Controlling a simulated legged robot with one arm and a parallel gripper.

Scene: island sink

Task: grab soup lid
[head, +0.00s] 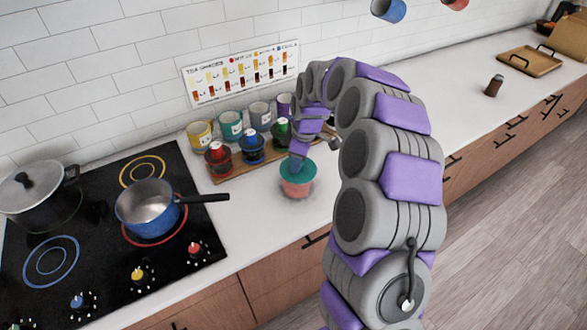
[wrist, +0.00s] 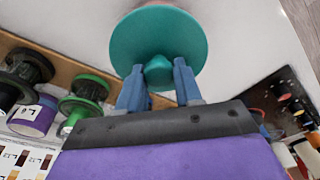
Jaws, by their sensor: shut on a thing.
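The soup lid (head: 299,171) is a round teal disc on top of a pinkish-red container (head: 297,188) on the white counter. In the wrist view the teal lid (wrist: 158,45) has a rounded knob between the fingers. My gripper (head: 299,152) reaches down to the lid from above; in the wrist view its two blue fingers (wrist: 158,75) are shut on the knob. The lid covers most of the container, and I cannot tell whether it is touching the rim.
A wooden rack (head: 238,168) with several cups and coloured jars stands just behind and left. A blue saucepan (head: 148,208) sits on the black stove (head: 75,240), its handle pointing toward the lid. The counter to the right is mostly clear, with a small brown shaker (head: 494,86).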

